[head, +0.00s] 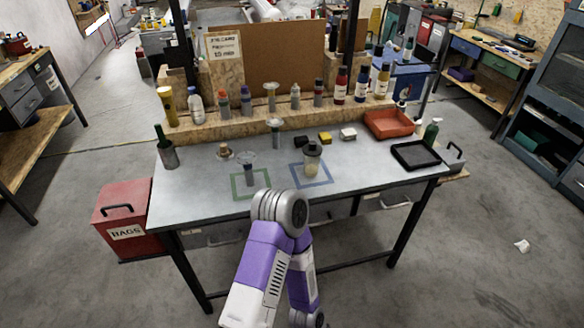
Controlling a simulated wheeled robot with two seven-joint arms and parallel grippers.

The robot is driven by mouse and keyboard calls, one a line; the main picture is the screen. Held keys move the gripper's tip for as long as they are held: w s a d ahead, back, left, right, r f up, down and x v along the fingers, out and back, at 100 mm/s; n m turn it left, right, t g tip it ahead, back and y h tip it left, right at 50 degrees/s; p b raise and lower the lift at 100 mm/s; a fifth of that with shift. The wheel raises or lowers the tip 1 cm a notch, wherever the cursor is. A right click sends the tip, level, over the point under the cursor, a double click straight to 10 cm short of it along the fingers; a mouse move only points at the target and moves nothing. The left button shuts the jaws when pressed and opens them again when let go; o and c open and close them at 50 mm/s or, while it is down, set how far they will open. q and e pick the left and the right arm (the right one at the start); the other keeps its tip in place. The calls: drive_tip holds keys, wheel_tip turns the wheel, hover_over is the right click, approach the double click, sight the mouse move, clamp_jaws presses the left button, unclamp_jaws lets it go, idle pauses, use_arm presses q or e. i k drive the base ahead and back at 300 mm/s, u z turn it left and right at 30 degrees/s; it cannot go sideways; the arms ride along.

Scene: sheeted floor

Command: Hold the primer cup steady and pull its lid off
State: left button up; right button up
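A small translucent cup (312,162) with pale contents and a darker top stands upright at the blue square outline (326,181) on the grey workbench. It looks like the primer cup with its lid on, but it is too small to be certain. A purple and white arm of mine rises from the bottom centre, with its round grey joint just in front of the bench. Neither gripper shows, and I cannot tell which arm this is.
A red tray (388,123) and black tray (416,156) lie to the right. Bottles line the back ledge (220,127). The bench's front right is clear.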

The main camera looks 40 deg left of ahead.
sight(311, 164)
drive_tip(key=u, duration=1.05)
drive_tip(key=i, duration=0.2)
drive_tip(key=u, duration=0.05)
